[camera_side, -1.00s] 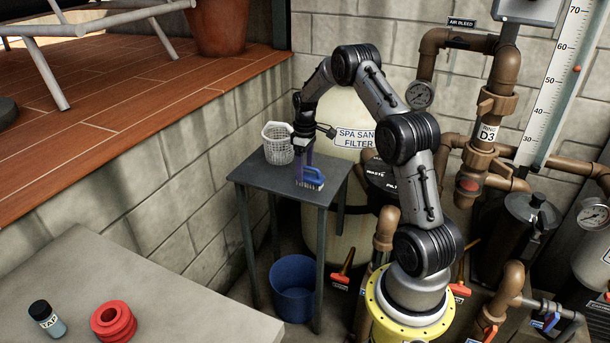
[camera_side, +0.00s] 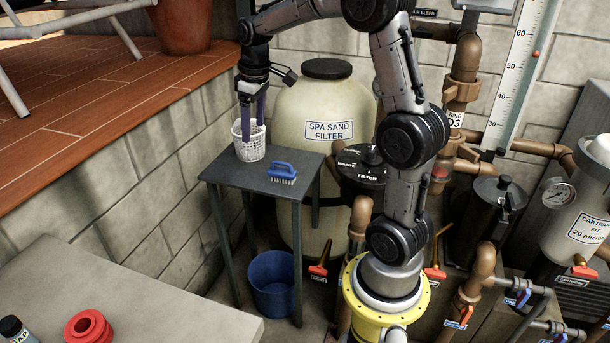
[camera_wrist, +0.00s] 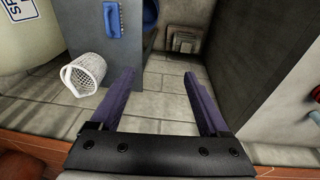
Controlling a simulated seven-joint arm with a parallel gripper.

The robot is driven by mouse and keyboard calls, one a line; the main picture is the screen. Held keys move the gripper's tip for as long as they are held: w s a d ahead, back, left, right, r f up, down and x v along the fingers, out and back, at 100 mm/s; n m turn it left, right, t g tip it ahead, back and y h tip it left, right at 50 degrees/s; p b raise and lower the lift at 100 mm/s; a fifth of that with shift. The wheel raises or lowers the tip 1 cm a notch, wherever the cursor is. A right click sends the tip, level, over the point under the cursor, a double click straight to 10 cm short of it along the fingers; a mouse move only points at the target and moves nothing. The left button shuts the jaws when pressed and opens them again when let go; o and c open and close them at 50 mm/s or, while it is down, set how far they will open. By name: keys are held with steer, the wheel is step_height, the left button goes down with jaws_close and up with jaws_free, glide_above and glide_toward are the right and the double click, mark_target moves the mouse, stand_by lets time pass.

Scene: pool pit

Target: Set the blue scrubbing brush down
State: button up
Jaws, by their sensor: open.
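The blue scrubbing brush (camera_side: 282,172) rests on the dark side table (camera_side: 240,181), with its handle up and its pale bristles down. In the wrist view the brush (camera_wrist: 115,18) is near the top, well away from my fingers. My gripper (camera_side: 252,112) is open and empty, raised to the left of the brush. In the side view its purple fingers overlap the white basket (camera_side: 250,148). In the wrist view the basket (camera_wrist: 84,80) lies left of my gripper (camera_wrist: 159,80), and nothing is between the fingers.
A blue bucket (camera_side: 271,283) stands on the floor under the table. The spa sand filter (camera_side: 320,105) stands behind it. A block wall (camera_side: 150,180) runs along the left. A red ring (camera_side: 88,329) lies on the near ledge.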

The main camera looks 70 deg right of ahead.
steer(key=s+a+r+t, duration=0.3)
steer(key=s+a+r, duration=0.1)
steer(key=s+a, duration=1)
steer(key=a, duration=0.2)
steer(key=shift+s+a+r, duration=0.15)
steer(key=shift+s+a, duration=0.05)
steer(key=shift+a, duration=0.15)
steer(key=shift+o, duration=0.2)
steer(key=s+a+f+t, duration=0.1)
steer(key=s+a+f, duration=0.1)
steer(key=s, duration=0.3)
steer(key=shift+a+y, duration=0.3)
steer(key=shift+y, duration=0.1)
steer(key=o, duration=0.3)
steer(key=shift+s+a+f, duration=0.1)
steer(key=shift+s+f, duration=0.2)
steer(key=shift+s, duration=0.1)
